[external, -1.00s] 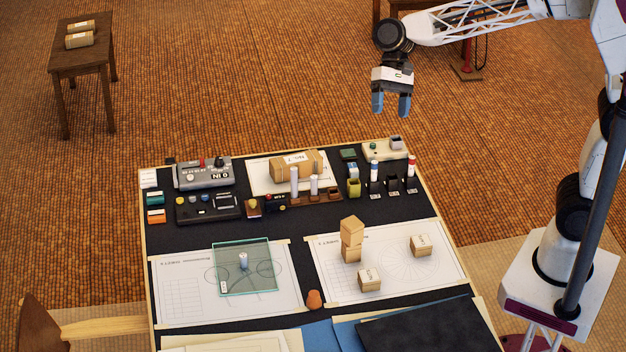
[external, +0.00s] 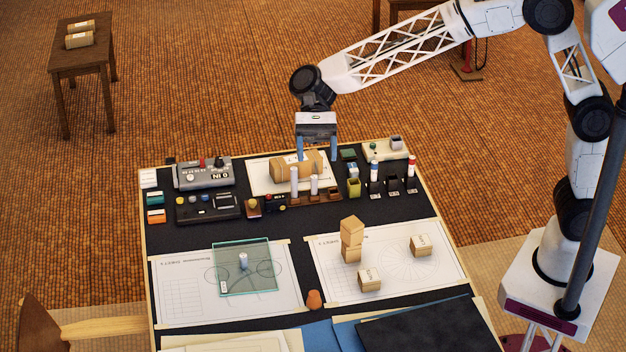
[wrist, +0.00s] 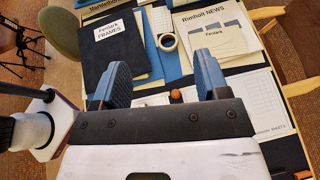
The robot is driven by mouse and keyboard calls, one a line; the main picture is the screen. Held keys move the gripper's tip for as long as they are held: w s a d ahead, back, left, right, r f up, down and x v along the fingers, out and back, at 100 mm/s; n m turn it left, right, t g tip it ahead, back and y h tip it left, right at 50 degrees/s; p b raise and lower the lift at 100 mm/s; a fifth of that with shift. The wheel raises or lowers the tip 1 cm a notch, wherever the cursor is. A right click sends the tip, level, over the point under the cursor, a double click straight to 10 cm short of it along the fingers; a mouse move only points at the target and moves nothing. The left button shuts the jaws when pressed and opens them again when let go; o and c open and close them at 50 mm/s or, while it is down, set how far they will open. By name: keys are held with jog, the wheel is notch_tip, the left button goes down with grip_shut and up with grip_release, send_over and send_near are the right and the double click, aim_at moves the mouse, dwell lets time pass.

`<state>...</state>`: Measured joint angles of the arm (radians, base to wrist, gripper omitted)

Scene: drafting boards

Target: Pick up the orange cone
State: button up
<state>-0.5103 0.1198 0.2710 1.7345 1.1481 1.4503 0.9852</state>
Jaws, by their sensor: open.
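The orange cone (external: 314,299) stands on the black strip between the two drawing sheets, near the front of the board in the external view. In the wrist view a small orange shape that looks like the cone (wrist: 176,95) shows between the fingers, partly cut off by the gripper body. My gripper (external: 317,150) is open and empty, with its blue fingers pointing down. It is over the back of the board, well behind the cone and apart from it. Both blue fingers also show in the wrist view (wrist: 160,72).
A cardboard roll (external: 291,168) lies below my gripper, with white cylinders (external: 314,184) in front. A glass plate (external: 232,280) lies on the left sheet. A black folder (external: 432,328) lies at the front.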

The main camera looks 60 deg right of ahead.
jog(key=a+f, duration=0.1)
jog(key=a, duration=0.1)
send_near(314, 301)
jog(key=shift+x, duration=1.15)
jog(key=shift+f, duration=0.15)
jog(key=shift+x, duration=1.25)
jog(key=shift+a, duration=0.1)
jog(key=shift+x, duration=2.5)
jog(key=shift+s, duration=0.1)
